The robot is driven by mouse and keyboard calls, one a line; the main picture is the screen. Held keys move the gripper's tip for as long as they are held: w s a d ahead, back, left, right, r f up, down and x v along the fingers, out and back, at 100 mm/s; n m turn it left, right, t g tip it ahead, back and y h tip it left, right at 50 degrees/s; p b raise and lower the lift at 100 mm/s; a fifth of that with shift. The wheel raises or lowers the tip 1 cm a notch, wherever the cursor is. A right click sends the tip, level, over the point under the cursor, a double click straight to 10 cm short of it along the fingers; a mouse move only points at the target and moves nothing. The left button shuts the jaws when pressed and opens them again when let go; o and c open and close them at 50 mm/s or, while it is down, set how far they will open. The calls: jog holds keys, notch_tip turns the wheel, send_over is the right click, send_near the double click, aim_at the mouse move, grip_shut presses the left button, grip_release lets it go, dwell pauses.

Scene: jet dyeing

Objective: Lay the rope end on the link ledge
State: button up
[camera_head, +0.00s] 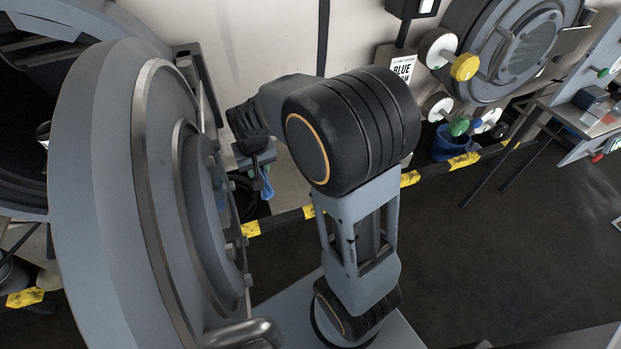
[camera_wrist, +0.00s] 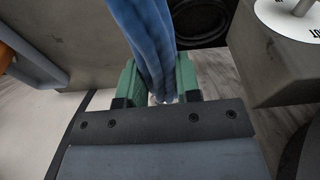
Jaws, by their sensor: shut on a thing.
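The blue rope end (camera_wrist: 146,35) runs between the two green jaws of my gripper (camera_wrist: 158,82) in the wrist view. The jaws are shut on it, and the rope extends away toward the top of the picture. In the head view a small bit of the blue rope (camera_head: 266,187) hangs below my gripper (camera_head: 260,166), just right of the large round grey door. My arm partly hides the area behind. I cannot tell which surface is the link ledge.
The open round door (camera_head: 105,190) with bolts and a handle fills the left. A black-and-yellow striped rail (camera_head: 290,217) crosses behind my arm. A grey block (camera_wrist: 275,65) with a white lettered disc stands right in the wrist view. Dark floor at right is largely clear.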

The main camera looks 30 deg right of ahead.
jog(key=s+r+b, duration=0.1)
jog(key=s+r, duration=0.1)
jog(key=s, duration=0.1)
jog(key=shift+a+r+m+b, duration=0.2)
jog(key=shift+a+m+b, duration=0.1)
jog(key=shift+a+b, duration=0.1)
jog(key=shift+d, duration=0.4)
jog(key=w+d+f, duration=0.3)
jog(key=w+d, duration=0.1)
jog(key=d, duration=0.3)
send_over(290, 172)
jog(key=s+a, duration=0.1)
notch_tip(290, 172, down, 5)
jog(key=shift+r, duration=0.1)
jog(key=shift+w+d+f, duration=0.25)
jog(key=shift+d+f, duration=0.15)
jog(key=shift+f, duration=1.85)
jog(key=shift+f, duration=0.15)
jog(key=o, duration=1)
